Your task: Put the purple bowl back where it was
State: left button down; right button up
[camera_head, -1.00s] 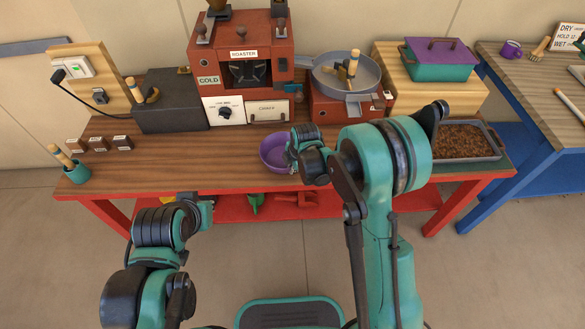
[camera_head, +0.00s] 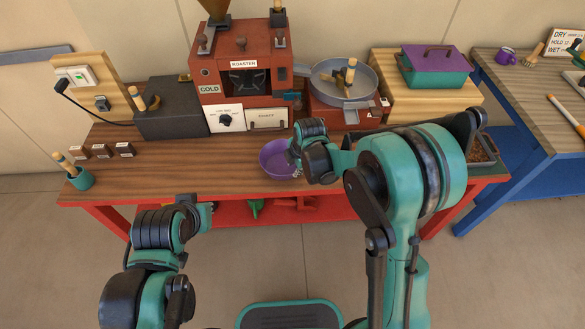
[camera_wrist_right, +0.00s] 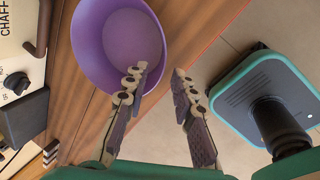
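The purple bowl (camera_head: 273,160) stands upright on the wooden bench top, near its front edge, in front of the roaster. In the right wrist view the bowl (camera_wrist_right: 120,50) is empty at upper left. My right gripper (camera_head: 296,165) is at the bowl's right side. In the right wrist view its two fingers (camera_wrist_right: 157,82) are spread apart. The left finger overlaps the bowl's rim in the picture; the right finger is outside it, over the floor. Whether a finger touches the bowl I cannot tell. My left gripper (camera_head: 205,205) is off the bench's front edge, its fingers unclear.
The red roaster (camera_head: 243,95) stands behind the bowl, with a round cooling pan (camera_head: 325,82) to its right. Small dark blocks (camera_head: 100,152) and a teal cup (camera_head: 82,180) are at the left. The bench between them and the bowl is clear.

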jog(key=s+d+r+m+t+p, duration=0.1)
jog(key=s+d+r+m, duration=0.3)
jog(key=s+r+m, duration=0.3)
jog(key=s+d+r+m+t, duration=0.1)
jog(key=s+d+r+m, duration=0.3)
jog(key=r, duration=0.5)
jog(key=s+d+r+m+t+h, duration=0.1)
jog(key=s+d+m, duration=0.4)
jog(key=s+m, duration=0.6)
jog(key=shift+s+m+t, duration=0.15)
jog(key=shift+m+t, duration=0.15)
jog(key=shift+t, duration=0.1)
jog(key=shift+r, duration=0.1)
